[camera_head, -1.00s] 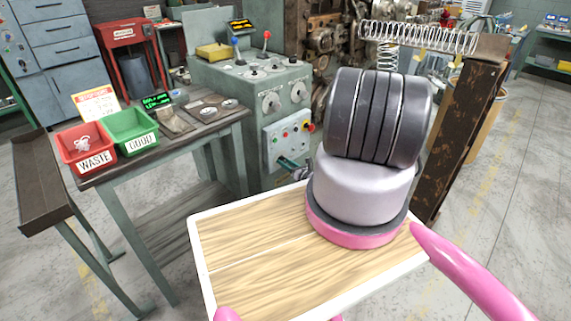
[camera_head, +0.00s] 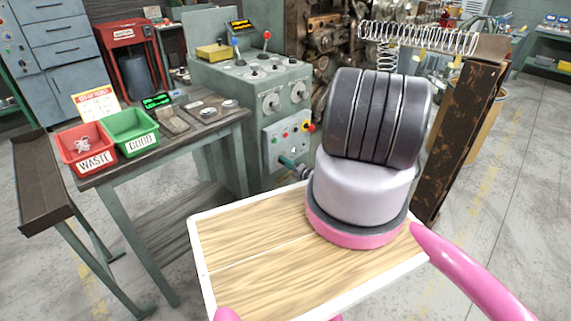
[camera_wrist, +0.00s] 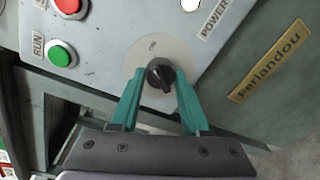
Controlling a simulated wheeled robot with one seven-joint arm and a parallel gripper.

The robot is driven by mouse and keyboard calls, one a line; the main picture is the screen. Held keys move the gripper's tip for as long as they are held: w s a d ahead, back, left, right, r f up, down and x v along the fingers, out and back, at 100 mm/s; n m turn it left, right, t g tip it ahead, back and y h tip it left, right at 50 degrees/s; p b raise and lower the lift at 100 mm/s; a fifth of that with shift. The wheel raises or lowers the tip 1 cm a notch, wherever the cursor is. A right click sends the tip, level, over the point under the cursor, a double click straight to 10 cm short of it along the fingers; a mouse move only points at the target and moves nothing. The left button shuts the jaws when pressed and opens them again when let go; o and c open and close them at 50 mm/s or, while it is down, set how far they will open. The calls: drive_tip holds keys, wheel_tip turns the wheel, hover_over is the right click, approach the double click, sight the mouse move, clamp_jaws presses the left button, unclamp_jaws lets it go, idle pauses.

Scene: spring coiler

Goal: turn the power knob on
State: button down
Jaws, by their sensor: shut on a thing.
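The power knob (camera_wrist: 160,74) is a black rotary knob on a pale round plate (camera_wrist: 140,56), beside a "POWER" label (camera_wrist: 213,20) in the wrist view. My gripper (camera_wrist: 160,84) has its two teal fingers on either side of the knob, closed on it. In the head view my gripper (camera_head: 291,163) reaches the lower part of the machine's front panel (camera_head: 283,138), and the knob itself is hidden there behind the fingers and arm.
A green run button (camera_wrist: 62,54) and a red button (camera_wrist: 70,4) lie left of the knob in the wrist view. In the head view a table with a red waste bin (camera_head: 86,149) and a green bin (camera_head: 131,132) stands left of the machine.

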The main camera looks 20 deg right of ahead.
drive_tip(key=shift+m, duration=1)
drive_tip(key=shift+d, duration=0.1)
drive_tip(key=shift+c, duration=1.9)
unclamp_jaws()
drive_tip(key=shift+s, duration=0.1)
drive_tip(key=v, duration=1)
drive_tip(key=shift+s+d, duration=0.15)
drive_tip(key=shift+s, duration=0.1)
drive_tip(key=shift+s, duration=0.1)
